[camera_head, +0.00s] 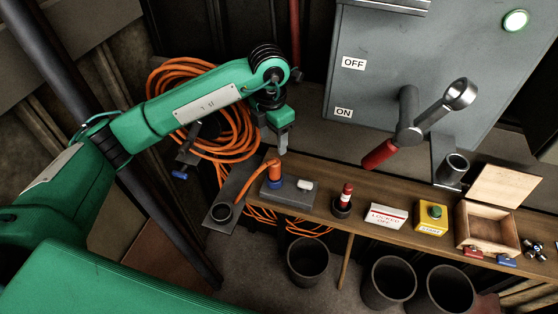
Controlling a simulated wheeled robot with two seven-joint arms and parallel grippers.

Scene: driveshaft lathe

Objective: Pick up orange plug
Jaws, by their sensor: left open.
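The orange plug (275,169) stands upright on a grey block with a blue base (275,184), near the left end of the wooden shelf. An orange cable runs from the plug down to the left. My left gripper (283,150) points down just above the plug and slightly to its right. It is open and empty, and its fingers overlap closely in this view. I cannot tell the exact gap between its fingertips and the plug. My right gripper is not in view.
A coiled orange cable (166,74) hangs behind my left arm. A red-topped post (344,199), a lockout sign (386,216), a yellow button box (431,218) and an open wooden box (489,226) stand along the shelf (330,170). A grey cabinet with a red-handled lever (379,155) rises behind.

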